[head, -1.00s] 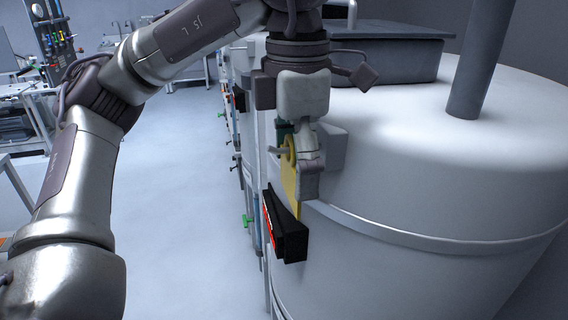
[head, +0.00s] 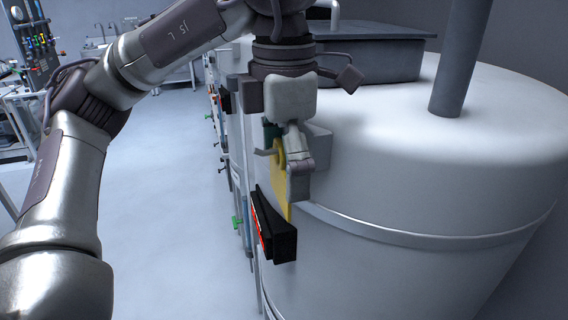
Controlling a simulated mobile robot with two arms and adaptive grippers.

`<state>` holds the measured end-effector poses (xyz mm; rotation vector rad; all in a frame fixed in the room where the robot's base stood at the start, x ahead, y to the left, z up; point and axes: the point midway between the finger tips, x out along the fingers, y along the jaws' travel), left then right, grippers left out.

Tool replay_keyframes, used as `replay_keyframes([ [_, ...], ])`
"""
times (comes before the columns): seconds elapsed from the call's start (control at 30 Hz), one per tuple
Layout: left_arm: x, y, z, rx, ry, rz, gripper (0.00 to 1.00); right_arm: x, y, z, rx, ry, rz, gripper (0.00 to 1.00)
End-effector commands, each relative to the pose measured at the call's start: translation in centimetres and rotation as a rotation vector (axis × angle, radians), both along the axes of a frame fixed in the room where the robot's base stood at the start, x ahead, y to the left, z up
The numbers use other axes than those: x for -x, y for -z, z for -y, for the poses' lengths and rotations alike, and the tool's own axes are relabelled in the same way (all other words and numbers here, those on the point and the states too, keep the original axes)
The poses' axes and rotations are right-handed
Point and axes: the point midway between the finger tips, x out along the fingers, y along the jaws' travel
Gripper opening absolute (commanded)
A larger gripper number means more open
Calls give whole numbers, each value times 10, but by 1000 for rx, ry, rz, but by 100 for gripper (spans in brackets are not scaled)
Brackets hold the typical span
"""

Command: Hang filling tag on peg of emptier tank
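The yellow filling tag (head: 282,185) hangs upright at the left side of the large white tank (head: 400,260). A short light peg (head: 264,152) shows at the tag's upper end; I cannot tell whether it passes through the tag's hole. My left gripper (head: 297,180) points down at the tag, its near finger overlapping the tag's right part. The other finger is hidden, so its grip on the tag is unclear. My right gripper is not in view.
A black box with a red display (head: 274,228) sits just below the tag on the tank's side. A grey pipe (head: 462,60) rises from the tank top, with a dark grey bin (head: 370,55) behind. Open floor (head: 165,200) lies to the left.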

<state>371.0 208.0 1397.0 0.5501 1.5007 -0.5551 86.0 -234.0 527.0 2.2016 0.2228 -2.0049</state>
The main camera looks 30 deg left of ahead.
Motion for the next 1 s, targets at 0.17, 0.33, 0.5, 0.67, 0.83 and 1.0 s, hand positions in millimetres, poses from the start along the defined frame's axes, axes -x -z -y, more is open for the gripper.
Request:
replay_keyframes([
  [0.17, 0, 0, 0, 1, -1, 1, 100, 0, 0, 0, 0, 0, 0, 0],
  [0.33, 0, -4, 0, 0, -1, 1, 100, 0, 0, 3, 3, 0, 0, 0],
  [0.5, 0, -24, 0, 0, -2, 6, 100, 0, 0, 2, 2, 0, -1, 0],
  [0.67, 0, -54, 0, 1, -4, 10, 100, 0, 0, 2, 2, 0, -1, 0],
  [0.83, 0, -84, 0, -1, -4, 7, 100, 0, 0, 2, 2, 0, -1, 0],
  [1.0, 0, -106, 0, -1, -3, 3, 100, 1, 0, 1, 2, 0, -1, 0],
])
